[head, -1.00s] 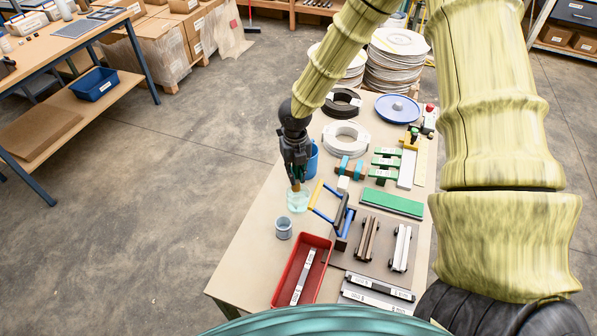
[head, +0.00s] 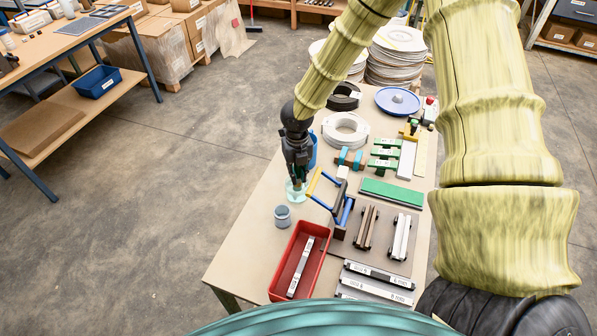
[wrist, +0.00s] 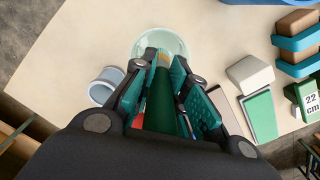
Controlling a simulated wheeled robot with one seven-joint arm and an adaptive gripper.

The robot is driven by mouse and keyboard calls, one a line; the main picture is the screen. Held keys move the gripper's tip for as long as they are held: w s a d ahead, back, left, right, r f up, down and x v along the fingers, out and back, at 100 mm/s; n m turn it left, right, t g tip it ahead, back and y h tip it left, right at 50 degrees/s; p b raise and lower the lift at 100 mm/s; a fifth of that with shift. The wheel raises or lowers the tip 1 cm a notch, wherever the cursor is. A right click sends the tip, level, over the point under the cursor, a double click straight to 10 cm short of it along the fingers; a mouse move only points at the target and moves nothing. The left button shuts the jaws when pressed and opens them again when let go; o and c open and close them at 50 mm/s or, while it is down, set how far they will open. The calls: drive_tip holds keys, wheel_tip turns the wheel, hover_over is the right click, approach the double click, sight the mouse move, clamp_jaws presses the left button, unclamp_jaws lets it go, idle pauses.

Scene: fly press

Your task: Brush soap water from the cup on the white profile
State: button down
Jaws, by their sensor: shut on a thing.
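My gripper (head: 297,176) is shut on a brush with a green handle (wrist: 160,105) and points downward. The brush's tan lower end is over or inside the clear pale-green cup (head: 295,194), which also shows in the wrist view (wrist: 178,42). Whether the bristles touch the liquid cannot be told. A white profile (head: 401,236) lies on a grey-brown mat to the right, beside a dark brown one. My fingers hide part of the brush.
A small grey-blue pot (head: 283,217) stands in front of the cup. A red tray (head: 275,285) holds a profile. A yellow-and-blue frame tool (head: 327,188) stands close right of the cup. A blue cup (head: 312,150) is just behind my gripper.

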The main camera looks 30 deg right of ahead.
drive_tip(key=shift+w+f, duration=0.3)
drive_tip(key=shift+w, duration=0.05)
drive_tip(key=shift+s+r, duration=0.2)
drive_tip(key=shift+r, duration=0.15)
drive_tip(key=shift+w+r+p, duration=0.15)
drive_tip(key=shift+r+p, duration=0.5)
drive_tip(key=shift+p, duration=0.1)
drive_tip(key=shift+r+p, duration=0.55)
drive_tip(key=shift+r, duration=0.3)
drive_tip(key=shift+r+p, duration=1.75)
drive_tip(key=shift+r, duration=0.45)
drive_tip(key=shift+r+p, duration=1.6)
drive_tip(key=shift+r, duration=0.4)
